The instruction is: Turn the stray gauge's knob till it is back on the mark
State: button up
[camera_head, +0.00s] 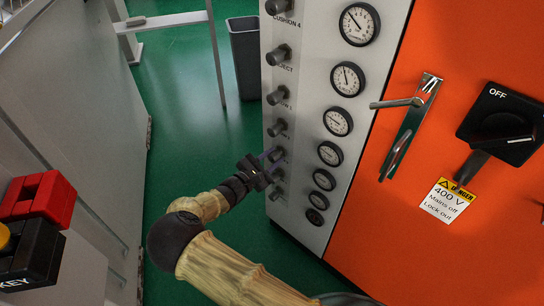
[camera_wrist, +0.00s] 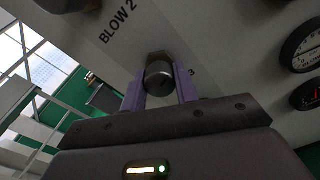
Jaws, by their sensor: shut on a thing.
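My gripper (camera_head: 270,161) reaches the grey panel low on its left column of knobs. In the wrist view its two purple fingers (camera_wrist: 160,88) are shut on a round dark knob (camera_wrist: 158,76), one on each side. A label reading "BLOW 2" (camera_wrist: 118,24) is to the upper left of this knob, and part of another label ending in "3" shows to its right. Round white gauges form a column beside the knobs, including a large one (camera_head: 360,24) and a lower one (camera_head: 330,153). Their marks are too small to read, so I cannot tell which has strayed.
Other knobs, such as one (camera_head: 277,55) higher up, stick out close above and below my gripper. An orange cabinet with a metal handle (camera_head: 401,132) and a black "OFF" switch (camera_head: 497,121) is at right. A grey bin (camera_head: 244,55) stands on the green floor.

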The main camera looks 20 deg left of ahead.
jog(key=shift+m, duration=0.5)
jog(key=o, duration=1)
jog(key=p+v, duration=0.3)
jog(key=v, duration=1.4)
jog(key=shift+s+a, duration=0.15)
jog(key=shift+a, duration=0.05)
dwell(1.2)
